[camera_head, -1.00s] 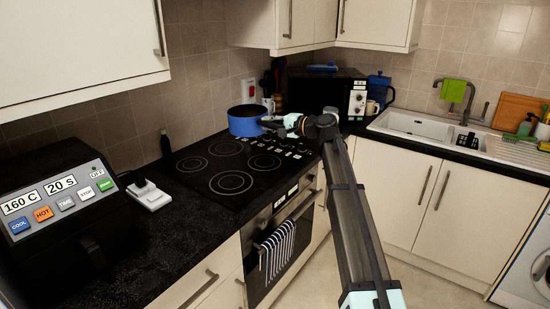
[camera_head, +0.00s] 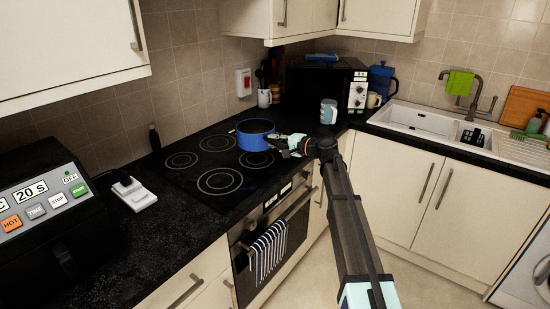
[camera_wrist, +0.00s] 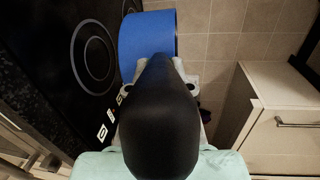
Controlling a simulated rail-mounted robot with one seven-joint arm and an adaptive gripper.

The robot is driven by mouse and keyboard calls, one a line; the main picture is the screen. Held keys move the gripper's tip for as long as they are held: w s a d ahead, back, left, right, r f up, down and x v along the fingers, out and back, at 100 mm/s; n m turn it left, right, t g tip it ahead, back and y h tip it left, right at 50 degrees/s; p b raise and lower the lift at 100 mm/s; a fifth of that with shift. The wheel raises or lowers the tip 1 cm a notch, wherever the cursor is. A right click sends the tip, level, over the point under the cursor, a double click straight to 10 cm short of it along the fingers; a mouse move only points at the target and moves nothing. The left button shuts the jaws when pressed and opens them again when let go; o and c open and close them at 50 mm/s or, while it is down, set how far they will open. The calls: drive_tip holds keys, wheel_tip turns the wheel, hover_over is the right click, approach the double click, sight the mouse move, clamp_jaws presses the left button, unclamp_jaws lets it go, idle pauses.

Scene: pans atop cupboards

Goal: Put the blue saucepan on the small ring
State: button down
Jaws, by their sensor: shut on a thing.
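The blue saucepan (camera_head: 254,140) is over the right part of the black hob, and its blue side fills the top middle of the wrist view (camera_wrist: 147,35). My gripper (camera_head: 291,144) is shut on its black handle (camera_wrist: 160,105), which points to the right in the head view. A ring (camera_head: 257,161) at the hob's front right is partly hidden by the pan and looks like one of the smaller ones. Whether the pan touches the glass or hangs just above it, I cannot tell.
Other rings are bare: a large front-left one (camera_head: 220,181) and two further back (camera_head: 182,160) (camera_head: 217,143). A white mug (camera_head: 264,98) stands behind the pan.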

drive_tip(key=shift+f+p, duration=0.6)
drive_tip(key=shift+f, duration=3.4)
drive_tip(key=c, duration=1.1)
unclamp_jaws()
drive_tip(key=shift+c, duration=0.2)
drive_tip(key=shift+o, duration=0.4)
